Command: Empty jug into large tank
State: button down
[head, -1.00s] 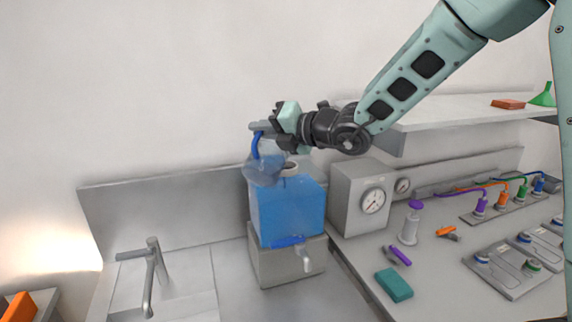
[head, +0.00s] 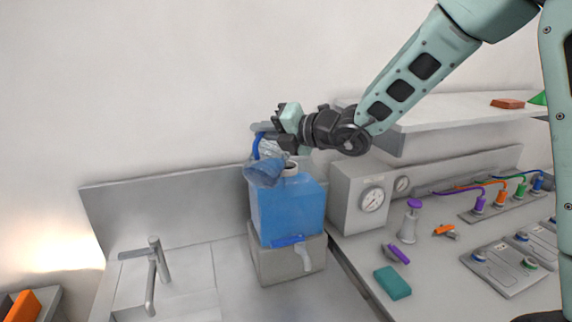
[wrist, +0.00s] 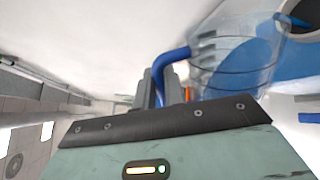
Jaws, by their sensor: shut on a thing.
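The jug (head: 264,174) is clear with a blue handle. My gripper (head: 266,134) is shut on the handle and holds the jug tilted, above the left part of the large tank's top. The large tank (head: 290,212) holds blue liquid, has a round open neck (head: 291,168), and stands on a grey block. In the wrist view, the jug (wrist: 232,65) is right of my gripper (wrist: 170,90), with the tank's blue (wrist: 268,62) behind it. I cannot tell whether liquid remains in the jug or whether its lip touches the tank.
A gauge box (head: 358,197) stands close right of the tank. A sink tap (head: 152,270) is at the left. A shelf (head: 450,125) lies behind my arm. The bench right holds a teal block (head: 392,283), a purple-topped bottle (head: 411,222) and cabled cells.

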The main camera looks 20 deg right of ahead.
jog(key=shift+w+d+m+p, duration=0.75)
jog(key=shift+m+p, duration=0.15)
jog(key=shift+p, duration=1.45)
jog(key=shift+w+d+r+m+g+y+p, duration=0.15)
jog(key=shift+w+d+r+m+p, duration=0.25)
jog(key=shift+p, duration=0.9)
jog(key=shift+w+d+r+m+g+y+p, duration=0.25)
jog(key=shift+w+d+p, duration=0.35)
jog(key=shift+p, duration=0.65)
jog(key=shift+w+d+m, duration=0.4)
jog(key=shift+w+m, duration=0.05)
jog(key=shift+w+d, duration=0.2)
jog(key=shift+r+m, duration=0.1)
jog(key=shift+m, duration=0.2)
